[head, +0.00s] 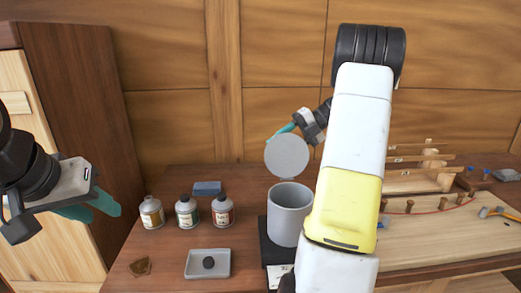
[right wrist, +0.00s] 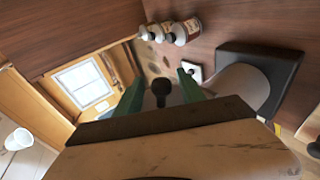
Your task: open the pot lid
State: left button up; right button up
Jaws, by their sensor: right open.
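The grey pot (head: 289,219) stands on a dark base (head: 264,243), with its mouth uncovered in the head view. Its round grey lid (head: 287,156) stands tilted up above the pot's back rim, its flat face towards me. My right gripper (head: 288,130) is behind the lid's top edge, partly hidden by it. In the right wrist view its green fingers (right wrist: 161,84) are apart, with a dark knob (right wrist: 162,88) showing between them; I cannot tell whether they touch it. The pot also shows there (right wrist: 242,86). My left gripper (head: 93,207) is open and empty at the left.
Several small labelled bottles (head: 187,212) stand left of the pot, with a blue block (head: 207,188) behind. A grey tray (head: 208,274) with a dark piece lies in front. A wooden hull frame (head: 420,180) and tools are at the right. My right arm hides the table's middle.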

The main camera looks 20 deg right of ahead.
jog(key=v, duration=0.6)
jog(key=shift+d, duration=0.2)
jog(key=shift+r, duration=0.1)
